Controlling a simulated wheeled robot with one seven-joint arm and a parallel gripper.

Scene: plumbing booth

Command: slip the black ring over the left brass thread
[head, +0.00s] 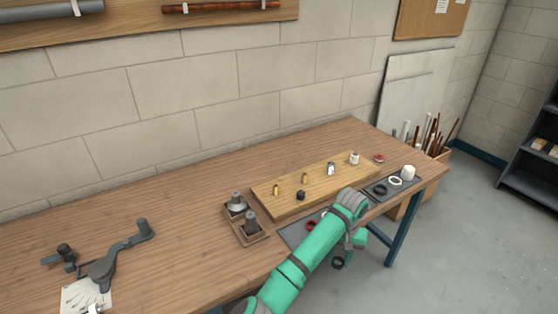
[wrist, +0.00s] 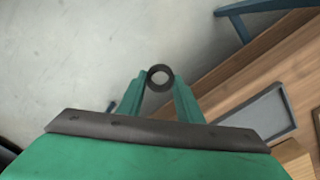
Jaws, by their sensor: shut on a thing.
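The left brass thread (head: 276,190) stands upright on the wooden board (head: 262,192); its top is bare. A second brass thread (head: 304,178) stands to its right. My gripper (head: 346,250) is off the table's front edge, over the floor. It is shut on the black ring (head: 338,263). In the wrist view the black ring (wrist: 160,67) sits between the two green fingertips, its hole facing the camera.
The board also carries a black fitting (head: 300,195), a chrome one (head: 331,169) and a white one (head: 354,158). A wooden holder with grey parts (head: 247,223) stands left of the board. A dark tray (head: 371,194) with rings lies right. My arm partly covers another tray holding a red ring (head: 311,225).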

